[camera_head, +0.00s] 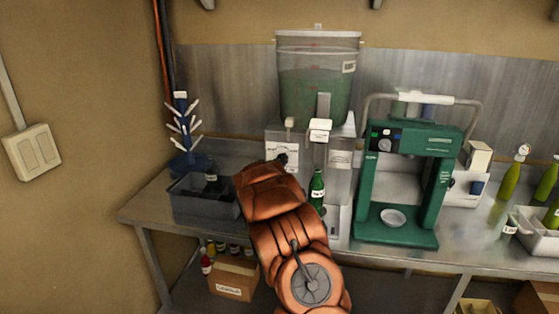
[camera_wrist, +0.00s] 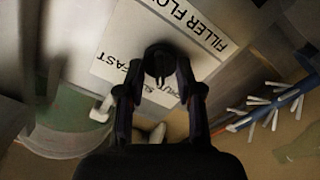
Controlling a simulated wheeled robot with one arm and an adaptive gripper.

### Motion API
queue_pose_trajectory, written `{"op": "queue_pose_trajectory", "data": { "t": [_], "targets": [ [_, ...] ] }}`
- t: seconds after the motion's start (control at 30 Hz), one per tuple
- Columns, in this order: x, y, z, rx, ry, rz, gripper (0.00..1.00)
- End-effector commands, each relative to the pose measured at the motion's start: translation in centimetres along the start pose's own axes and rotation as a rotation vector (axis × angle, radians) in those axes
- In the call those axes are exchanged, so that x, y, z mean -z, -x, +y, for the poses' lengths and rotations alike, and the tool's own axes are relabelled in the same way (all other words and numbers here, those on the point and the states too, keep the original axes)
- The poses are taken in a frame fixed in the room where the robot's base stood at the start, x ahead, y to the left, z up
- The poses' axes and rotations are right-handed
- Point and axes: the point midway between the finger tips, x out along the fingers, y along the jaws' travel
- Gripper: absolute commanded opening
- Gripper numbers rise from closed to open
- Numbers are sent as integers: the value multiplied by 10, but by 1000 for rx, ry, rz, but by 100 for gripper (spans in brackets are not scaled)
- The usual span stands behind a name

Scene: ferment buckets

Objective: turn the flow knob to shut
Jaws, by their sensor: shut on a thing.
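The flow knob (camera_wrist: 160,56) is black and round, on a white label panel (camera_wrist: 112,62) that reads FILLER FLOW, with FAST and other partly covered words, upside down in the wrist view. My gripper (camera_wrist: 160,82) is shut on the knob, one finger on each side. Which mark the knob points to cannot be told. In the head view my gripper (camera_head: 283,160) reaches the panel (camera_head: 278,143) below the left side of the green-filled bucket (camera_head: 315,85); my copper arm hides part of the filler.
A green bottle (camera_head: 317,188) stands at the filler, close right of my arm. A grey tub (camera_head: 195,205) and a blue bottle rack (camera_head: 184,130) are at left. A green machine (camera_head: 405,185) stands at right on the steel bench (camera_head: 148,210).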

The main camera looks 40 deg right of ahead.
Motion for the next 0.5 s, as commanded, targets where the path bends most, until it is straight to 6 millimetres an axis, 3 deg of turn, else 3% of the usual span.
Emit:
{"op": "queue_pose_trajectory", "data": {
  "t": [0.5],
  "targets": [
    [-3,0,0,-1,163,-4,1]
  ]
}}
